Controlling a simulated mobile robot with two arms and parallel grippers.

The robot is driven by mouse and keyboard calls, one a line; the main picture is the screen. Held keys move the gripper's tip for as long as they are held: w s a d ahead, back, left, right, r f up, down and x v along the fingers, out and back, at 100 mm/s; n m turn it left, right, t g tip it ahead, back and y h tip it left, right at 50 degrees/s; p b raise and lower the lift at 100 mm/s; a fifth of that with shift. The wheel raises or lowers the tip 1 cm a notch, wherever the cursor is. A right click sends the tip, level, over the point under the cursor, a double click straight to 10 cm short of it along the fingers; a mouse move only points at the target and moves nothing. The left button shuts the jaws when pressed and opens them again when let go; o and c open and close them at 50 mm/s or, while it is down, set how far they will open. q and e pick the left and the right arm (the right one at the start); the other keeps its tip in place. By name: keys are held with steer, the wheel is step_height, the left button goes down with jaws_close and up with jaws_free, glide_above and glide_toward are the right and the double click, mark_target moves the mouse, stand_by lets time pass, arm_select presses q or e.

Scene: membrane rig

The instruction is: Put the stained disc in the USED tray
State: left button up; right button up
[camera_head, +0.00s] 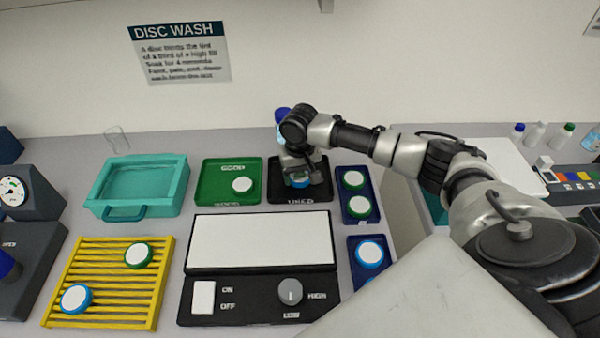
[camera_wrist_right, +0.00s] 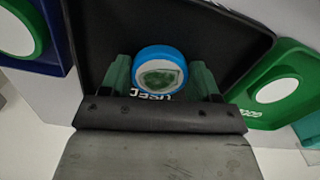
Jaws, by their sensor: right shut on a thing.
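The stained disc, with a blue rim and a grey-green blotch on its white face, shows between the fingers in the right wrist view (camera_wrist_right: 159,72). In the head view its blue edge (camera_head: 300,182) shows under my right gripper (camera_head: 300,178). My right gripper (camera_wrist_right: 160,80) is shut on the disc, over the black USED tray (camera_head: 290,196). The tray also shows in the wrist view (camera_wrist_right: 100,30). I cannot tell whether the disc touches the tray floor. My left gripper is not in view.
The green GOOD tray (camera_head: 218,170) with a green-rimmed disc (camera_head: 242,185) lies left of the USED tray. Blue holders with discs (camera_head: 345,213) stand close on the right. A teal basin (camera_head: 140,185), yellow rack (camera_head: 105,285) and black control panel (camera_head: 250,292) surround them.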

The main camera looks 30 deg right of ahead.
mark_target(300, 177)
steer(key=shift+f, duration=0.1)
steer(key=o, duration=0.9)
step_height(300, 177, up, 12)
steer(key=b, duration=0.1)
steer(key=shift+b, duration=0.3)
